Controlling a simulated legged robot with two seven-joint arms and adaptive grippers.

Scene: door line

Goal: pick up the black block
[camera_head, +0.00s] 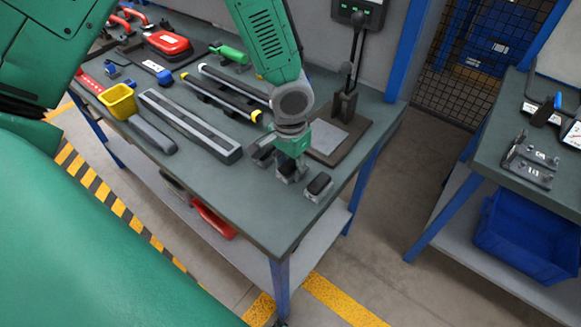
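My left gripper (290,165) points down at the front right part of the workbench (238,188). Under it is a small block with a black top (286,168), partly hidden by the gripper. A similar black-topped block (318,186) with grey sides sits just to the right, apart from the gripper. Another dark piece (262,154) shows just to the left. The fingers are small and blend with the block, so I cannot tell whether they are open or closed on it. My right gripper is not in view.
A dark stand with a lever (345,100) is close behind the gripper on the right. A second table (515,160) with a blue bin (525,235) below stands right.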

